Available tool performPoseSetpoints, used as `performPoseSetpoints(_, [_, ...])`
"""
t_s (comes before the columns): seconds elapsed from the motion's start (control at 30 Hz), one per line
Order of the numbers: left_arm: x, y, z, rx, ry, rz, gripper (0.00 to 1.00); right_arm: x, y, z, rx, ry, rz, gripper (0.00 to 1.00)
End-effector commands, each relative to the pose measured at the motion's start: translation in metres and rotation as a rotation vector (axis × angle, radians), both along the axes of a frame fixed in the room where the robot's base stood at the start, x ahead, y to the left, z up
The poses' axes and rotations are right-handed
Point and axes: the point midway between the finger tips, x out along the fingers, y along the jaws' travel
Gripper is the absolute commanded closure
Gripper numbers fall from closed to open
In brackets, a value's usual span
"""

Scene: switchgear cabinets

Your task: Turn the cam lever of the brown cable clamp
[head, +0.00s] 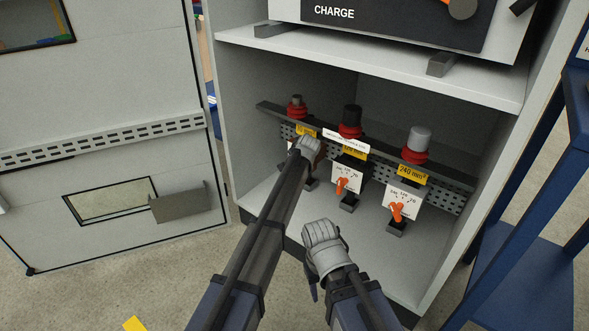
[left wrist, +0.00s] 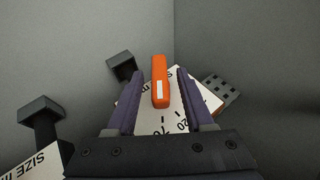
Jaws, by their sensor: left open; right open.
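Three cable clamps with red collars hang in a row in the cabinet bay. The leftmost carries a brownish cable stub (head: 297,99); its cam lever is hidden in the head view behind my left gripper (head: 310,147). In the left wrist view, an orange cam lever (left wrist: 160,84) with a white mark stands over a white dial plate (left wrist: 174,113). My left gripper (left wrist: 160,76) is open, with one finger on each side of this lever; I cannot tell whether they touch it. My right gripper (head: 321,232) is open and empty, low before the cabinet.
The middle clamp has a black cable (head: 352,115) and orange lever (head: 342,185); the right one has a grey cable (head: 419,138) and orange lever (head: 397,211). A shelf (head: 370,62) overhangs them. A blue frame (head: 525,230) stands at right, an open door (head: 110,120) at left.

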Motion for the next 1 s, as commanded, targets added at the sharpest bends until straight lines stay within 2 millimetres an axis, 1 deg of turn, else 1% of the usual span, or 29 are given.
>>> performPoseSetpoints(0.2, [0.0003, 0.0002, 0.0003, 0.0, 0.0, 0.0, 0.47, 0.0, 0.0, 0.0003, 0.0, 0.0, 0.0, 0.5])
performPoseSetpoints(0.23, [0.0003, 0.0002, 0.0003, 0.0, 0.0, 0.0, 0.5, 0.0, 0.0, 0.0003, 0.0, 0.0, 0.0, 0.5])
performPoseSetpoints(0.6, [0.0001, 0.0, 0.0002, 0.0, 0.0, 0.0, 0.91, 0.0, 0.0, 0.0002, 0.0, 0.0, 0.0, 0.5])
performPoseSetpoints(0.7, [0.0, 0.0, 0.0002, 0.0, 0.0, 0.0, 1.0, 0.0, 0.0, 0.0002, 0.0, 0.0, 0.0, 0.5])
performPoseSetpoints(1.0, [0.0002, 0.0, 0.0003, -0.002, 0.001, 0.0, 1.0, 0.0, 0.0, 0.0005, 0.0, 0.0, 0.0, 0.5])
